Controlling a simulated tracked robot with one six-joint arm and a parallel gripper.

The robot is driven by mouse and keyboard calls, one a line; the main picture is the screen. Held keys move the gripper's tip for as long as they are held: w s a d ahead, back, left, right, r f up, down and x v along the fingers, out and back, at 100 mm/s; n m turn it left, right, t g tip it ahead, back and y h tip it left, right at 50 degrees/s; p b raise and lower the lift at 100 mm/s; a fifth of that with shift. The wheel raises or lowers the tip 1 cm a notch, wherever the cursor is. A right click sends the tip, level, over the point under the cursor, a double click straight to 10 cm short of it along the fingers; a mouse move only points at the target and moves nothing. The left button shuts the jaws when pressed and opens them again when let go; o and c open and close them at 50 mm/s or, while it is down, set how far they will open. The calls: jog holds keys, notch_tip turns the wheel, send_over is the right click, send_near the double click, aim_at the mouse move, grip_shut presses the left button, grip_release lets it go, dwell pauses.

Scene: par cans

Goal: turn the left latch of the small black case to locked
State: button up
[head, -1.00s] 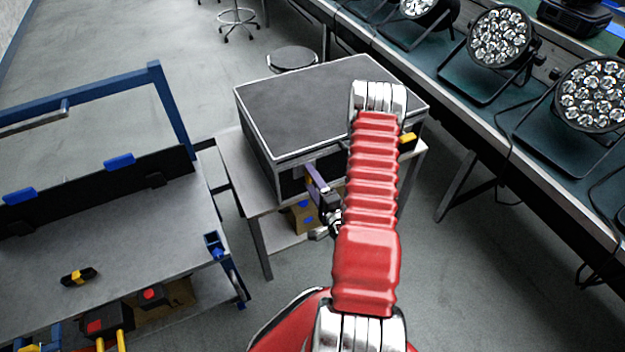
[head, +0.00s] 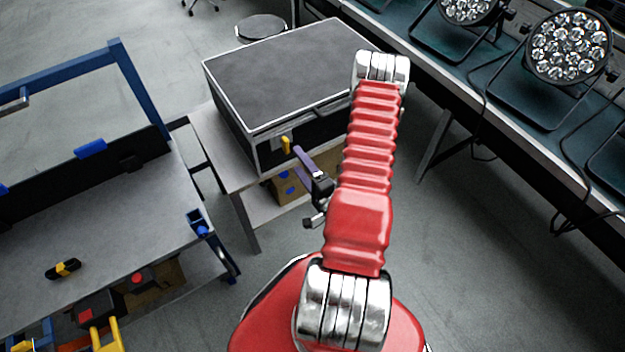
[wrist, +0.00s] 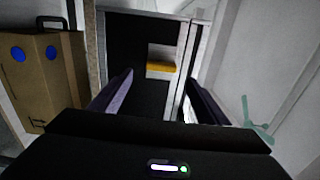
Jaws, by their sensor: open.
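The small black case (head: 290,75) with silver edges stands on a grey table in the head view. Its left latch has a yellow handle (head: 285,145) on a light plate at the front face. In the wrist view the yellow handle (wrist: 160,67) lies across the picture, at right angles to the silver lid edge. My gripper (head: 297,150) is open just in front of this latch, with its purple-grey fingers close to it. In the wrist view my gripper (wrist: 160,82) has the handle between and beyond its fingertips. I cannot tell whether they touch. The right latch is hidden behind my arm.
The case's table (head: 218,150) has a lower shelf with a cardboard box (wrist: 50,80) with blue dots. A workbench (head: 120,225) with a blue frame stands left. A long bench with stage lights (head: 568,48) runs along the right. Grey floor lies between.

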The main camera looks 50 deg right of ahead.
jog(key=v, duration=0.6)
jog(key=shift+s+a, duration=0.15)
jog(key=shift+s, duration=0.2)
dwell(0.6)
